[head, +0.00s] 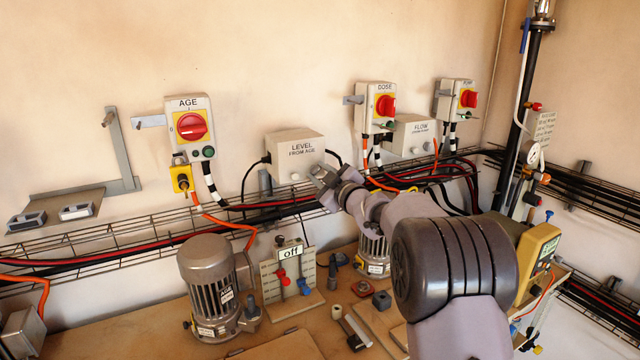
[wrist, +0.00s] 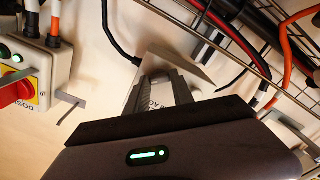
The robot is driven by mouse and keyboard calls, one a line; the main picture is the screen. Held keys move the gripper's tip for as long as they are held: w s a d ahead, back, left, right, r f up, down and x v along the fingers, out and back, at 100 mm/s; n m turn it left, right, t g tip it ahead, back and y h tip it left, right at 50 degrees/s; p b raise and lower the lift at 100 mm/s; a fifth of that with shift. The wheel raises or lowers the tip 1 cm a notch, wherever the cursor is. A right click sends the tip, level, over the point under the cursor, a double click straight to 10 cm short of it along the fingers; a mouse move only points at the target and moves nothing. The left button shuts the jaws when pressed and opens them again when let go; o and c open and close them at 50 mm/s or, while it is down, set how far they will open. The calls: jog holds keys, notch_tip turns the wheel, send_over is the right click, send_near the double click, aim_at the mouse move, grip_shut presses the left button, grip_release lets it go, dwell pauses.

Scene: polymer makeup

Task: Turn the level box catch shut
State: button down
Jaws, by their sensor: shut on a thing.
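The level box (head: 294,151) is a pale box on the wall marked "LEVEL FROM AGE". A small pale round fitting (head: 295,176) shows at its lower front. My gripper (head: 322,178) is at the box's lower right front corner. In the wrist view my gripper (wrist: 165,88) has its two dark fingers close together against the level box (wrist: 190,66). They are shut on a small part there, which looks like the box catch. The fingers hide it, so I cannot see which way it is turned.
The "AGE" switch box (head: 190,127) with a red knob is to the left. The "FLOW" box (head: 411,136) and "DOSE" switch (head: 377,107) are to the right. Cables and a wire tray (head: 130,247) run below the boxes. A motor (head: 208,280) stands on the bench.

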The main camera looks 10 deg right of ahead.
jog(key=n+b, duration=0.3)
jog(key=n, duration=0.1)
jog(key=shift+f+n, duration=0.15)
jog(key=shift+n, duration=0.15)
jog(key=n+b, duration=0.3)
jog(key=n, duration=0.2)
jog(key=shift+n, duration=0.3)
jog(key=c, duration=1.1)
grip_release()
jog(key=p+v, duration=0.1)
jog(key=v, duration=1.6)
jog(key=shift+s+r, duration=0.2)
